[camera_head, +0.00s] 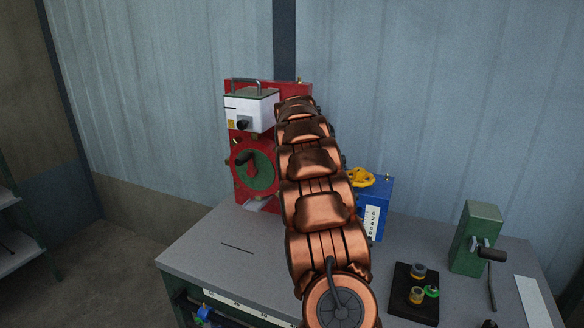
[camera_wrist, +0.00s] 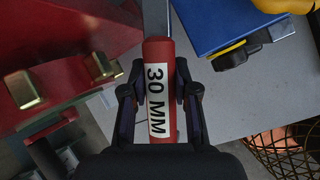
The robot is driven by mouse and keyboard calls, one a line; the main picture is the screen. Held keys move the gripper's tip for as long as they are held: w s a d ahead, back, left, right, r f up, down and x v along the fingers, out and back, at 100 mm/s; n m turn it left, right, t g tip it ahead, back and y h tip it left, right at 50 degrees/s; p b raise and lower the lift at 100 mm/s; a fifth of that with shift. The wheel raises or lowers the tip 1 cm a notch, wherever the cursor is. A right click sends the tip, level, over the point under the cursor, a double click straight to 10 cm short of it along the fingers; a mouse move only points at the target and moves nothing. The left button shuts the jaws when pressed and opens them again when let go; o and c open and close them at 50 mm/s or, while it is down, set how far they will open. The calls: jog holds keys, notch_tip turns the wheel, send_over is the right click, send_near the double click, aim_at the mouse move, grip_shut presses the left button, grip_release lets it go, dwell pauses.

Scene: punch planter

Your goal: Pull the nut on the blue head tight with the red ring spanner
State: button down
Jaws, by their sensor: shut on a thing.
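In the wrist view my gripper (camera_wrist: 160,92) is shut on the red handle of the spanner (camera_wrist: 158,52), which has a white label reading 30 MM. Its grey metal shank runs up out of the top of the picture, so its ring end is not seen. The blue head (camera_head: 374,196) stands on the bench, partly behind my arm, with a yellow handwheel on top. It also shows at the upper right of the wrist view (camera_wrist: 212,25), apart from the spanner. I cannot make out the nut. My arm hides the gripper in the head view.
A red machine (camera_head: 245,185) with a white box (camera_head: 250,110) stands left of my arm; its red body fills the wrist view's left side. A green block with a crank (camera_head: 473,238) and a black tray (camera_head: 402,303) with small parts are at right. The bench's front left is mostly clear.

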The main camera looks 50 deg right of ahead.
jog(key=shift+r, duration=0.2)
jog(key=shift+r+p, duration=1.15)
jog(key=shift+r, duration=0.35)
jog(key=shift+r+p, duration=1.65)
jog(key=shift+r, duration=0.8)
jog(key=shift+s+a+p, duration=0.1)
jog(key=shift+s+p, duration=0.1)
jog(key=shift+p, duration=0.3)
jog(key=shift+s, duration=0.1)
jog(key=shift+r+n, duration=0.1)
jog(key=shift+n, duration=0.2)
